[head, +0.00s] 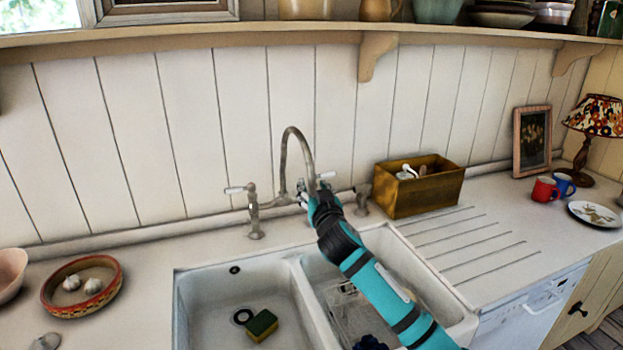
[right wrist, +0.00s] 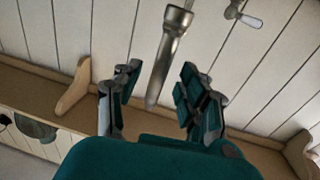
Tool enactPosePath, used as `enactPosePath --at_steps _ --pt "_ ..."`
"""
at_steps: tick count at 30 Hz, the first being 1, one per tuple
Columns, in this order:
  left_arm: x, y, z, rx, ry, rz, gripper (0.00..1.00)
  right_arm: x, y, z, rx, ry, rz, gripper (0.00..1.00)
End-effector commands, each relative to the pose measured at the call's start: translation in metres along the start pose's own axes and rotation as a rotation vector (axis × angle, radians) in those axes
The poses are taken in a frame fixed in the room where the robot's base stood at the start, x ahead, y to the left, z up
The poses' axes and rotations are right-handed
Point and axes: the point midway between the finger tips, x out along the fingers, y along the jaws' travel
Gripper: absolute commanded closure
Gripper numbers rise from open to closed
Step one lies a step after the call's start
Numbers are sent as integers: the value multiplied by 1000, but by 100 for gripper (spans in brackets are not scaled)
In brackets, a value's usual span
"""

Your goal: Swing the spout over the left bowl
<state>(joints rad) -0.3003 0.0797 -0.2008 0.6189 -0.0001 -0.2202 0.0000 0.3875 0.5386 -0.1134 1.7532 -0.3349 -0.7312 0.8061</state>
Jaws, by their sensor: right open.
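The tall arched metal spout (head: 304,141) rises behind the sink and curves to the right and forward, its free end near my right gripper. My right gripper (head: 310,193) is open at that end, partly hiding it. In the right wrist view the spout (right wrist: 168,58) hangs between the two parted fingers of the gripper (right wrist: 158,92), with a gap on each side. The left bowl (head: 205,300) of the white double sink holds a green and yellow sponge (head: 262,325). The right bowl (head: 322,285) lies partly under my right arm. My left gripper is not in view.
Tap handles (head: 253,215) stand on both sides of the spout base. A wooden box (head: 420,192) stands right of the tap, beside the ribbed drainboard. A dish with garlic (head: 80,305) is left of the sink. A shelf (head: 260,33) runs above.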

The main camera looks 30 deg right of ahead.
Motion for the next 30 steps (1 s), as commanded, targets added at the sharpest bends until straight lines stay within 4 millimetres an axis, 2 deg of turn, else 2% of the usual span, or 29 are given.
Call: enactPosePath --at_steps 3,6,17,26,30 --pt "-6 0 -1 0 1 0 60 16 0 -2 0 0 2 59" --pt "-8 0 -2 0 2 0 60 24 0 -1 0 1 0 59" --pt "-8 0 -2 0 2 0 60 27 0 1 0 0 0 59" --pt "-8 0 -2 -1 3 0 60 27 0 0 0 0 0 98" --pt "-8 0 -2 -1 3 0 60 27 0 0 0 -1 0 100"
